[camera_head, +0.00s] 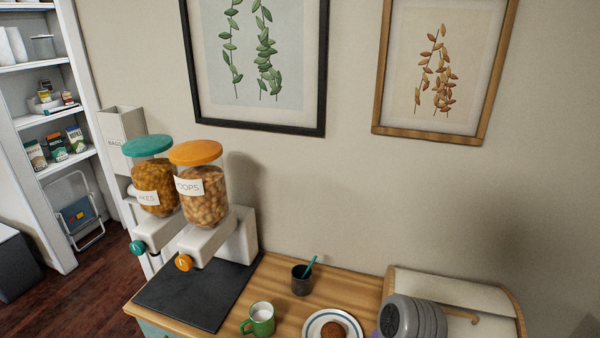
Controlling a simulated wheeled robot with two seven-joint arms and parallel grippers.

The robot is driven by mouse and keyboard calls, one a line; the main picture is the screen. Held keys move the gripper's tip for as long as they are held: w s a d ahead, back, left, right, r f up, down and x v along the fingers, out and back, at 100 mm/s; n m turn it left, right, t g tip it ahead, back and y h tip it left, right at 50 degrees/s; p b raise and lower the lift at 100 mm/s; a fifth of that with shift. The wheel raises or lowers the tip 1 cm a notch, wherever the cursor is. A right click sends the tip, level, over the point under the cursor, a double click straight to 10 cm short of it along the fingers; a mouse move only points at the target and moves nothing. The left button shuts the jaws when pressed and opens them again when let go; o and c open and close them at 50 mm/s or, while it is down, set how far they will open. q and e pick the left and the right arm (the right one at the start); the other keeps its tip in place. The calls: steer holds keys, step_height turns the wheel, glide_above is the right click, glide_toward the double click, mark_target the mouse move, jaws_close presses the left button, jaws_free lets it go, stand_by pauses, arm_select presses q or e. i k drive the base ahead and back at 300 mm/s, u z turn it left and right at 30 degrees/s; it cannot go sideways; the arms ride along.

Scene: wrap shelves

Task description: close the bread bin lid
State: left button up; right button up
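The bread bin (455,289) stands at the lower right of the counter against the wall. It has a cream upper panel and a curved wooden side edge. A small brown curved piece, perhaps a handle, shows on its front. The bottom of the picture cuts off its lower front, and I cannot tell how far open the lid is. A grey ribbed rounded part, seemingly one of my arm links, covers the bin's left front. Neither gripper's fingers show.
A plate (313,330) with a brown round item (333,329), a green mug (262,319) and a dark cup (301,282) holding a teal stick stand left of the bin. Two cereal dispensers (201,190) stand on a dark mat (190,298). Framed pictures hang above.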

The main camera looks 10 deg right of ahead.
mark_target(462, 322)
steer(key=z, duration=1)
steer(key=k, duration=0.1)
steer(key=z, duration=0.4)
